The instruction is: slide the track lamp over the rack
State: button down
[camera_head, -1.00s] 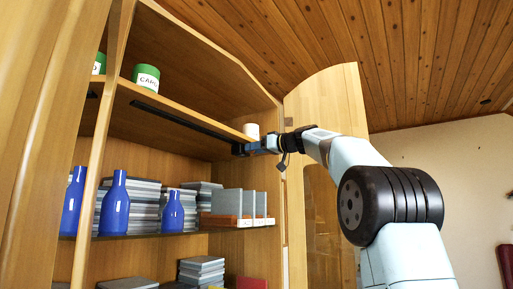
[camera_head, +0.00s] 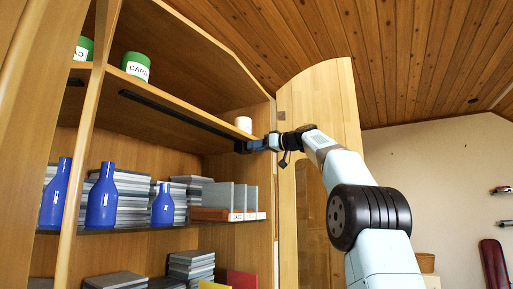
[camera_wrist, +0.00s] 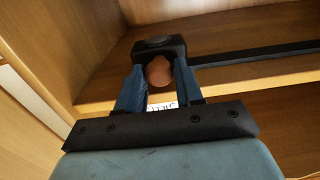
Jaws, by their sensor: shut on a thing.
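The track lamp (camera_head: 240,147) is a small black block at the right end of a long black track (camera_head: 180,114) under the upper shelf. My gripper (camera_head: 252,146) reaches it from the right. In the wrist view, the blue fingers of my gripper (camera_wrist: 158,92) are shut on the lamp, either side of its round orange bulb (camera_wrist: 159,71); its black body (camera_wrist: 158,46) shows beyond. The rack (camera_head: 210,214) is a reddish-brown base with several upright grey slabs (camera_head: 218,195), on the middle shelf below the lamp. In the head view the lamp appears above the rack's slabs.
Blue bottles (camera_head: 102,196) and grey stacks stand left of the rack. A green tin (camera_head: 136,66) and a white cup (camera_head: 243,124) stand on the upper shelf. An open cabinet door (camera_head: 322,120) is close behind my arm. The room at right is open.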

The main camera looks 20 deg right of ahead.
jog(key=c, duration=1.2)
grip_release()
jog(key=shift+w+d, duration=0.1)
jog(key=shift+d, duration=0.15)
jog(key=shift+o, duration=0.8)
jog(key=shift+w+d, duration=0.1)
jog(key=shift+w, duration=0.05)
jog(key=shift+o, duration=1.4)
jog(key=v, duration=1.3)
jog(key=shift+s, duration=0.4)
